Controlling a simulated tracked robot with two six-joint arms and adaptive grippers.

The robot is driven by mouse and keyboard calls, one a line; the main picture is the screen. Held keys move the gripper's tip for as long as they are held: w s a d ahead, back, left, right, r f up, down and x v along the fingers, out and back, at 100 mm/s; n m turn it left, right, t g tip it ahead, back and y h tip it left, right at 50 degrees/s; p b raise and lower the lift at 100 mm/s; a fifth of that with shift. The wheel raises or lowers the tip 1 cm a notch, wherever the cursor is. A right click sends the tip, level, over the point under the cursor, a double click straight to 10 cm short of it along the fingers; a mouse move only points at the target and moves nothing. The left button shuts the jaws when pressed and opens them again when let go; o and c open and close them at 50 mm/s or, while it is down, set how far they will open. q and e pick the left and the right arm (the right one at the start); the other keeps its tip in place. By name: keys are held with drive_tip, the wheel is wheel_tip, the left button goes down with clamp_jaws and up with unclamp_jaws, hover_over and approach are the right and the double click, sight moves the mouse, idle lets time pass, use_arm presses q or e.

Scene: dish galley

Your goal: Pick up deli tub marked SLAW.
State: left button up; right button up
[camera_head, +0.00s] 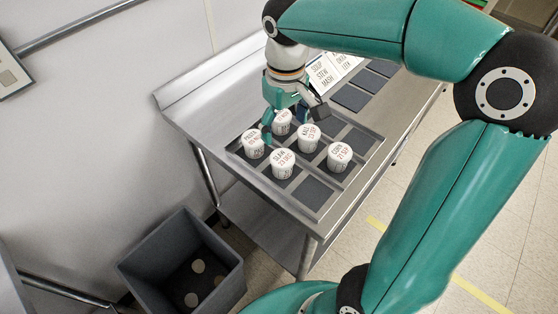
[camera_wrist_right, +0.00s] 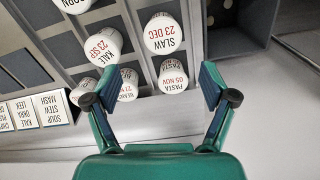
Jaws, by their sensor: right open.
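The deli tub marked SLAW (camera_head: 283,164) is a white tub with dark and red lettering on its lid. It stands upright in the front part of the divided tray (camera_head: 312,212), and it also shows in the right wrist view (camera_wrist_right: 164,38). My right gripper (camera_head: 294,120) is open above the back of the tray, behind SLAW and apart from it. In the wrist view the fingertips (camera_wrist_right: 161,98) are spread, with the PASTA tub (camera_wrist_right: 173,76) ahead between them and SLAW beyond it. Nothing is held. My left gripper is not in view.
The PASTA, KALE (camera_head: 308,138), CORN (camera_head: 340,156) and BEANS (camera_head: 281,122) tubs stand close around SLAW. A grey bin (camera_head: 160,262) with round items stands on the floor. Some tray compartments are empty.

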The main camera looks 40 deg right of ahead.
sight(282, 158)
wheel_tip(282, 158, down, 7)
drive_tip(key=shift+a+f+p, duration=0.2)
drive_tip(key=shift+f+p, duration=0.2)
drive_tip(key=shift+f, duration=2.85)
drive_tip(key=shift+c, duration=0.4)
drive_tip(key=c, duration=1.2)
drive_tip(key=shift+o, duration=0.2)
drive_tip(key=shift+r, duration=0.15)
